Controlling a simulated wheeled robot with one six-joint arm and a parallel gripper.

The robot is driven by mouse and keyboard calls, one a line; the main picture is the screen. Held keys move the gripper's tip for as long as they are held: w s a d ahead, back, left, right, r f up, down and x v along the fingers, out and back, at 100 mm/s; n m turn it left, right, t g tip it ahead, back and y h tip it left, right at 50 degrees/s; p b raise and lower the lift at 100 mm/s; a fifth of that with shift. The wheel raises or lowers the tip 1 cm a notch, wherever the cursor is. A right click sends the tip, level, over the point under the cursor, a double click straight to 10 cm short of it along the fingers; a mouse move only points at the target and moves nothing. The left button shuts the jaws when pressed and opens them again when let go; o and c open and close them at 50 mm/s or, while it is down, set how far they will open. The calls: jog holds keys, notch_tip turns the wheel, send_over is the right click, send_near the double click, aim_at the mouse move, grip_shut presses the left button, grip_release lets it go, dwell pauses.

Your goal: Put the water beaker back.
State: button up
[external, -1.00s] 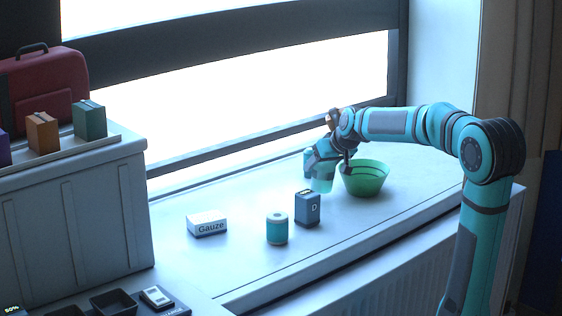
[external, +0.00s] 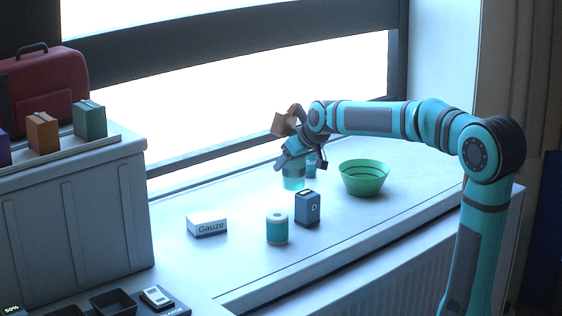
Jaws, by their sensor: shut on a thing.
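My gripper (external: 292,168) is shut on the water beaker (external: 293,183), a clear cup with teal contents. The gripper hides the beaker's upper part. The beaker looks roughly upright over the windowsill, left of the green bowl (external: 364,180) and behind the dark blue box marked D (external: 308,209). I cannot tell whether its bottom touches the sill.
A teal bottle partly reading "Sol" (external: 311,163) stands close behind the beaker, partly hidden. A teal and white roll or can (external: 277,228) and a Gauze box (external: 207,225) stand nearer the front. The windowsill (external: 215,190) is clear left of the beaker.

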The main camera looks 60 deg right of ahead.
jog(key=w+a+r+n+y, duration=0.1)
jog(key=a+r+n+y, duration=0.3)
jog(key=a, duration=0.7)
jog(key=shift+m+h, duration=0.5)
jog(key=shift+h, duration=0.3)
jog(key=shift+a+f, duration=0.15)
jog(key=shift+f, duration=2.1)
jog(key=shift+a+f, duration=0.1)
jog(key=shift+f, duration=2.1)
jog(key=shift+f, duration=0.1)
jog(key=o, duration=1.1)
jog(key=shift+c, duration=0.2)
jog(key=shift+s+r, duration=0.15)
jog(key=shift+r, duration=0.2)
jog(key=v, duration=1.1)
jog(key=shift+r, duration=0.2)
